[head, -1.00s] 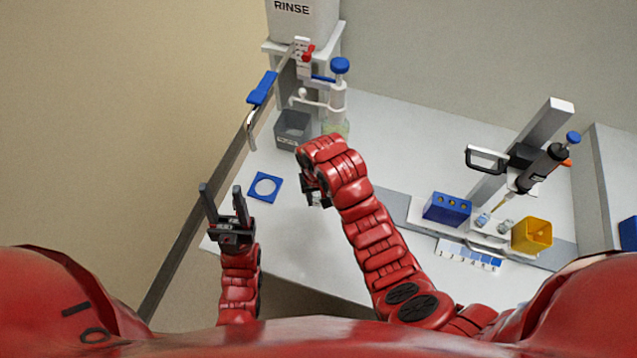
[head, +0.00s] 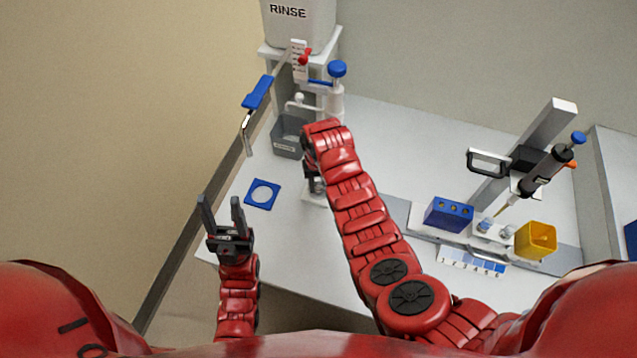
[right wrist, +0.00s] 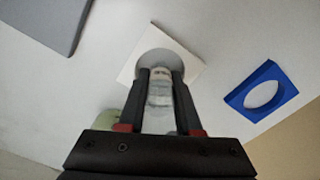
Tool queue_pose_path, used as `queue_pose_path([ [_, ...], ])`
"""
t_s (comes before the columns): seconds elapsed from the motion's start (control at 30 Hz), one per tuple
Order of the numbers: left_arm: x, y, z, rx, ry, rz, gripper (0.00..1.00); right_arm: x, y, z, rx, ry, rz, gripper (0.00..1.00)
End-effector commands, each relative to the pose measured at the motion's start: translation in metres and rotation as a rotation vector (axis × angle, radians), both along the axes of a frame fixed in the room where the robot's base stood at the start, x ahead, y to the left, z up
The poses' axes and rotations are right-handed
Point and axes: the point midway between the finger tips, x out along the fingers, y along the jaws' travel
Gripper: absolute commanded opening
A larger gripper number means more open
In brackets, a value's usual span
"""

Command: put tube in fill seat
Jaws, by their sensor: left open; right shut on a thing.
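A pale, translucent tube (right wrist: 160,92) is between the fingers of my right gripper (right wrist: 161,78) in the right wrist view. My right gripper (head: 313,182) is shut on it; in the head view the arm mostly hides gripper and tube. Just beyond the tube is a white square plate (right wrist: 192,66) with a round grey area, partly covered by the fingers; it also shows under the gripper in the head view (head: 316,200). I cannot tell whether the tube touches it or whether this plate is the fill seat. My left gripper (head: 222,215) is open and empty at the table's left edge.
A blue square ring (head: 262,194) lies left of the plate. Behind are a grey bin (head: 289,137), a blue-topped pump (head: 337,70) and the RINSE container (head: 300,22). At right are a blue holed block (head: 447,213), a yellow cup (head: 536,240) and a dispenser (head: 548,168).

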Motion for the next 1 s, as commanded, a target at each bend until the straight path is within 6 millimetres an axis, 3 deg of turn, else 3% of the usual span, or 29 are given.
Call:
queue_pose_path([
  [0.37,0.0,0.0,-0.003,0.0,0.0,0.0,0.5,0.0,0.0,-0.007,0.0,0.0,0.0,0.0],
  [0.4,0.0,0.0,-0.002,0.0,0.0,0.0,0.5,0.0,0.0,-0.006,0.0,0.0,0.0,0.38],
  [0.47,0.0,0.0,-0.002,0.0,0.0,0.0,0.5,0.0,0.0,-0.005,0.0,0.0,0.0,0.46],
  [0.73,0.0,0.0,-0.001,0.0,0.0,0.0,0.5,0.0,0.0,-0.005,0.0,0.0,0.0,0.46],
  [1.0,0.0,0.0,-0.006,0.0,0.0,0.0,0.5,0.001,0.0,0.013,0.002,-0.004,0.0,0.46],
])
